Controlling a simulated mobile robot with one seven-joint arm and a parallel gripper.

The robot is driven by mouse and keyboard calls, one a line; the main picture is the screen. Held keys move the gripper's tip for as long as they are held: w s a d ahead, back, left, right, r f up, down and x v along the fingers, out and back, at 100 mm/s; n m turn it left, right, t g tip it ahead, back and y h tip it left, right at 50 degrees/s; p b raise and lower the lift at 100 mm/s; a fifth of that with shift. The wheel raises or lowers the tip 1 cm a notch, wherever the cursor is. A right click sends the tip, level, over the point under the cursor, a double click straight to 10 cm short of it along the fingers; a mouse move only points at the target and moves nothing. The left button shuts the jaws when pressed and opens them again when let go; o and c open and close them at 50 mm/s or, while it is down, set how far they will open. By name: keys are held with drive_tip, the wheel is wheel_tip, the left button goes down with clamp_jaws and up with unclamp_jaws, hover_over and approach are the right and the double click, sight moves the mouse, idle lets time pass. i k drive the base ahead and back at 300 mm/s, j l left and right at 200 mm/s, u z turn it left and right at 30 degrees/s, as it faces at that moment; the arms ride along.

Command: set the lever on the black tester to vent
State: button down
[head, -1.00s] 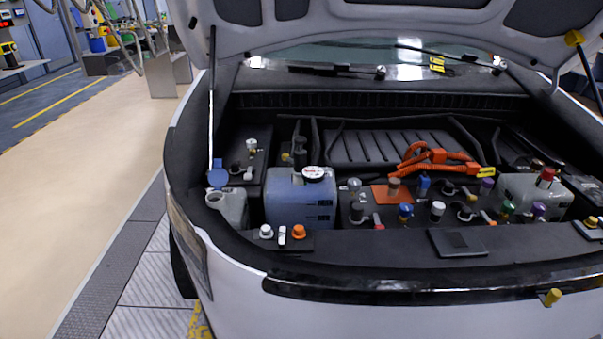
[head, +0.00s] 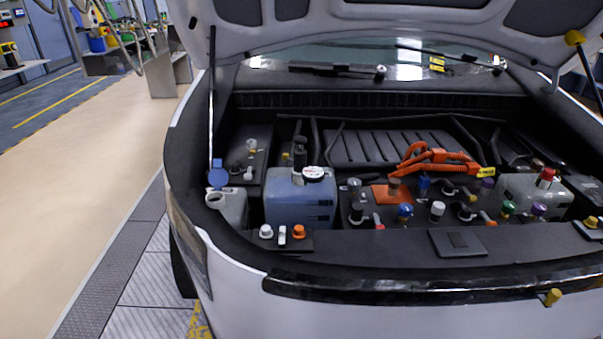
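No part is clearly marked as the black tester, and no lever with a readable vent mark shows in the head view. A dark upright fitting (head: 299,152) stands at the back of the blue coolant tank (head: 300,207), close to its white-and-black cap (head: 313,173). I cannot tell whether this fitting is the tester. A small black panel (head: 283,245) at the bay's front edge carries a white knob (head: 265,231), a small upright white lever or switch (head: 282,234) and an orange knob (head: 299,231). My gripper is out of view.
The bonnet (head: 400,15) is raised over the bay. A pale tank with an open neck and blue flap (head: 218,180) is at the left. Orange cables (head: 435,160) and several coloured caps crowd the right. The floor (head: 90,150) left of the car is clear.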

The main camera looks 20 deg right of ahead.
sight(285, 156)
drive_tip(key=z, duration=0.4)
drive_tip(key=i+j+z, duration=0.1)
drive_tip(key=j+z, duration=0.25)
drive_tip(key=z, duration=0.15)
drive_tip(key=j+z, duration=0.35)
drive_tip(key=z, duration=0.15)
drive_tip(key=k+j+z, duration=0.1)
drive_tip(key=j+z, duration=0.35)
drive_tip(key=j, duration=0.6)
drive_tip(key=k+j+z, duration=0.1)
drive_tip(key=j, duration=0.45)
drive_tip(key=k+j, duration=0.1)
drive_tip(key=j, duration=0.4)
drive_tip(key=z, duration=0.05)
